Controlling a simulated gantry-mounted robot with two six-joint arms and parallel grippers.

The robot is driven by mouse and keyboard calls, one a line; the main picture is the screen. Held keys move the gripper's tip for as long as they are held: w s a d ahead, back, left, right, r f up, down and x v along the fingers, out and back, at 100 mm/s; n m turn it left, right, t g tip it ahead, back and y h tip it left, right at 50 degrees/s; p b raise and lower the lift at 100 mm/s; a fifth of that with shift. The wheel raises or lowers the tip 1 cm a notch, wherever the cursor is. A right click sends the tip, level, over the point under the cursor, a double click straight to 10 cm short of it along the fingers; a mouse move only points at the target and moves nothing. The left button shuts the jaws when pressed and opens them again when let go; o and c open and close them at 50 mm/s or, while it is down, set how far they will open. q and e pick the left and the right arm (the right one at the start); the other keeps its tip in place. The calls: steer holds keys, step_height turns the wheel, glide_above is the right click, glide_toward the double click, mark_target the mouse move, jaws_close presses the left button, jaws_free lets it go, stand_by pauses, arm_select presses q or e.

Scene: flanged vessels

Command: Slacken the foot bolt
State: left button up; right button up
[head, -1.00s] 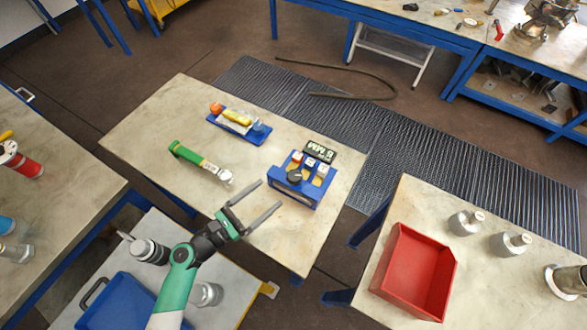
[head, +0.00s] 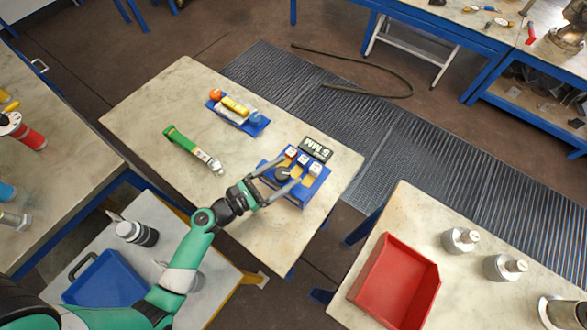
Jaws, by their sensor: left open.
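My left gripper (head: 289,172) is open, with its two fingers reaching over the left part of a blue block holder (head: 318,187) on the middle table. A dark round knob-like piece (head: 282,174) shows between the fingers; I cannot tell whether they touch it. Small white-topped pieces (head: 303,159) stand in the holder beside it. A black sign reading "5 MM" (head: 317,149) is at its far side. A green-handled tool with a metal head (head: 192,149) lies to the left of the holder. I cannot make out a foot bolt. My right gripper is not in view.
A blue tray (head: 259,127) with an orange ball and a yellow piece lies at the table's back. A red bin (head: 394,285) and metal vessels (head: 460,240) stand on the right table. A low cart (head: 222,285) is at the lower left.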

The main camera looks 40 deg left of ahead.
arm_select(q)
steer(key=shift+s, duration=0.1)
steer(key=shift+c, duration=0.7)
jaws_close()
